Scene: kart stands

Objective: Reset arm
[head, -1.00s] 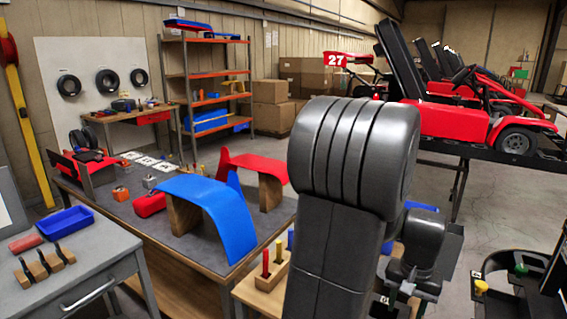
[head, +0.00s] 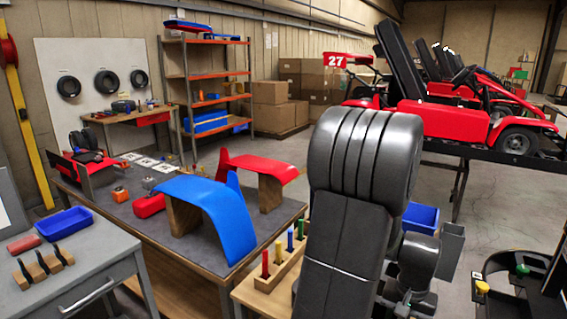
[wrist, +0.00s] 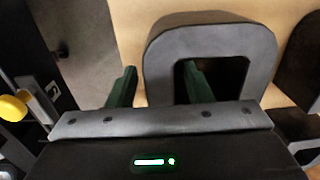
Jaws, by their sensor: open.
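My gripper (wrist: 160,86) shows in the wrist view with its two dark green fingers apart. A dark grey arch-shaped part (wrist: 212,42) lies under it over a light wooden surface (wrist: 130,18). One finger is at the arch's opening and the other is outside its left side; I cannot tell whether they touch it. In the head view my dark arm fills the centre right, and my gripper cannot be made out.
A workbench (head: 120,220) holds a blue curved panel (head: 222,205) and a red one (head: 262,168). A wooden block (head: 268,281) with several coloured handles stands beside my arm. A blue bin (head: 421,218) is right of it. A grey cabinet (head: 80,275) is front left.

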